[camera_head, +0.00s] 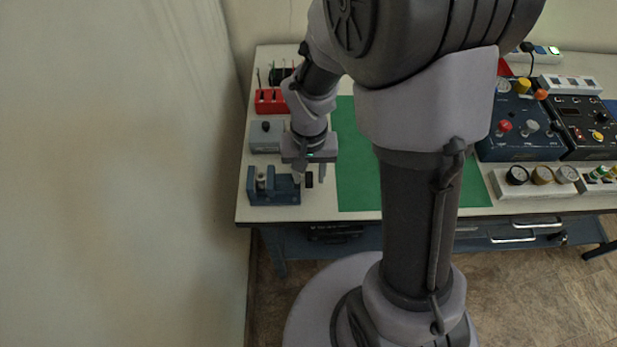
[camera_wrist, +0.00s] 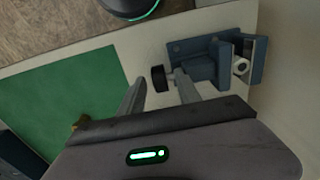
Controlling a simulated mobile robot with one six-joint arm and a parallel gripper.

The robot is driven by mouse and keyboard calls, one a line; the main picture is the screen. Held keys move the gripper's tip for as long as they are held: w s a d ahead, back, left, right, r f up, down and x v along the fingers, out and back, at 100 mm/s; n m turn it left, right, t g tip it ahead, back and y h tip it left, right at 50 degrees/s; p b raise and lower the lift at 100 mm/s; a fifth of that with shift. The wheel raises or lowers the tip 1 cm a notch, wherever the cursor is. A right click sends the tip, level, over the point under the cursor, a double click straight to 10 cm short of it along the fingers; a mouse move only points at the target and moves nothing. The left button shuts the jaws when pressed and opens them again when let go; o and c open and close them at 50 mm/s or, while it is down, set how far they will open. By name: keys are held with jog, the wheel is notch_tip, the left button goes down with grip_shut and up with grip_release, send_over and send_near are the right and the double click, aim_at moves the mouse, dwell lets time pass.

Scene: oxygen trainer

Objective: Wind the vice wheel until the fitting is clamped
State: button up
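The blue vice (camera_head: 280,190) stands at the table's front left corner; it also shows in the wrist view (camera_wrist: 190,46). Its small black wheel (camera_head: 309,179) is on its right side, and appears left of the vice in the wrist view (camera_wrist: 158,78). The fitting, a pale ring-ended piece (camera_wrist: 240,67), sits between the vice jaws; whether both jaws touch it I cannot tell. My gripper (camera_head: 309,180) points down over the wheel. Its two fingers (camera_wrist: 160,79) are apart, with the wheel showing between their tips. I see no contact with the wheel.
A green mat (camera_head: 357,180) lies right of the vice. Behind the vice are a grey box (camera_head: 265,137) and a red tool rack (camera_head: 271,105). Blue and black control panels (camera_head: 520,130) and a gauge strip (camera_head: 540,184) stand at the right. The wall is close on the left.

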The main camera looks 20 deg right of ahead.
jog(key=shift+f, duration=0.5)
jog(key=shift+c, duration=0.4)
grip_shut()
jog(key=shift+r, duration=0.15)
jog(key=p, duration=0.1)
jog(key=g+p, duration=0.1)
jog(key=p, duration=0.1)
jog(key=shift+w+r+g+p, duration=0.1)
jog(key=shift+r+g+p, duration=0.1)
jog(key=shift+g+p, duration=0.1)
jog(key=g+y+p, duration=0.1)
jog(key=g+p, duration=0.1)
jog(key=p, duration=0.2)
jog(key=shift+w+d, duration=0.1)
jog(key=shift+w, duration=0.1)
jog(key=g+p, duration=0.1)
jog(key=g+y+p, duration=0.1)
jog(key=shift+w+f+p, duration=0.15)
jog(key=shift+f+p, duration=0.1)
jog(key=shift+p, duration=0.1)
jog(key=shift+w+f+g+y+p, duration=0.1)
jog(key=shift+f+g+y+p, duration=0.15)
jog(key=shift+g, duration=0.55)
jog(key=shift+f+g+y+p, duration=0.15)
jog(key=shift+g+p, duration=0.1)
jog(key=shift+g, duration=0.55)
